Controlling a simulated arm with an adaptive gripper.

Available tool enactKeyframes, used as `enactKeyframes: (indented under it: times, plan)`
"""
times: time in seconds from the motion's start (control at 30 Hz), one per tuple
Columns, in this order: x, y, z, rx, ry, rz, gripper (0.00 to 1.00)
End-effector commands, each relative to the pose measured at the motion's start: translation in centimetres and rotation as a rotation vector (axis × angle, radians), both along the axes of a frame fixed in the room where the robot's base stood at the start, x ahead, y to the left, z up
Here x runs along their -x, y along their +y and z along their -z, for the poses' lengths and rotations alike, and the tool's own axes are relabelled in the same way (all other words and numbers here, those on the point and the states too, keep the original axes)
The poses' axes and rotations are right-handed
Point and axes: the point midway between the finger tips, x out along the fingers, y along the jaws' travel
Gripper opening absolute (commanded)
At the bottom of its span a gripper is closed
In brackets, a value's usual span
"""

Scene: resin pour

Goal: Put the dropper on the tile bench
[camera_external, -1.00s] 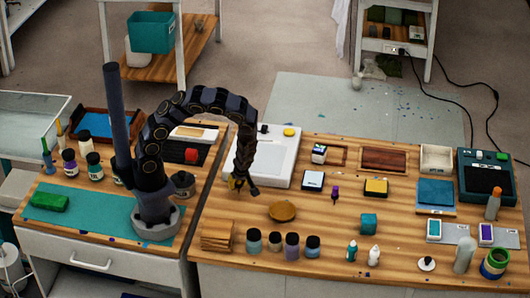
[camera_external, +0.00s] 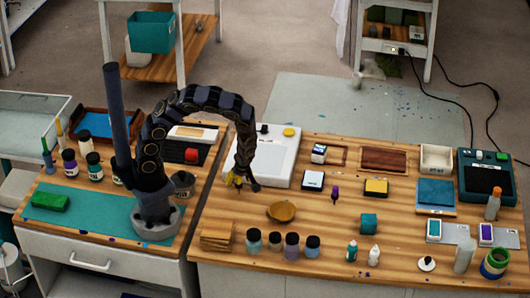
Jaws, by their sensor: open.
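A small purple-topped item (camera_external: 335,192), which looks like the dropper, is on the wooden bench (camera_external: 300,225) right of the middle; it is too small to be sure. I cannot tell from the picture which surface is called the tile bench. My gripper (camera_external: 245,186) is open and empty. It hangs low over the left part of the wooden bench, in front of the white flat device and left of the purple-topped item, well apart from it.
A round wooden dish (camera_external: 282,212) lies just right and in front of my gripper. Several jars (camera_external: 291,245) line the front edge. A white device (camera_external: 272,155) stands behind my gripper. A black-and-white block (camera_external: 312,181) and a yellow-topped block (camera_external: 376,187) flank the purple-topped item.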

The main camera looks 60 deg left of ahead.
Motion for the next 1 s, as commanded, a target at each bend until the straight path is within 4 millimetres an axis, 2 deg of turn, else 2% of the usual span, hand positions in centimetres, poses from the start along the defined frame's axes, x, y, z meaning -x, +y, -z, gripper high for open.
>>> enactKeyframes:
  times: [0.1,0.3,0.57,0.7,0.77,0.87,1.0]
  plan:
    - [0.0,-1.0,-2.4,0.003,-0.008,0.003,0.52]
    - [0.2,-2.4,-5.8,0.003,-0.009,0.004,0.52]
    - [0.6,-3.4,-8.3,0.002,-0.001,0.002,0.52]
    - [1.0,-3.0,-9.9,0.021,0.032,0.029,0.52]
    - [1.7,-2.4,-11.2,0.045,0.078,0.068,0.52]
    - [3.7,-1.2,-14.3,0.114,0.173,0.188,0.52]
    - [7.7,0.3,-18.9,0.241,0.298,0.46,0.52]
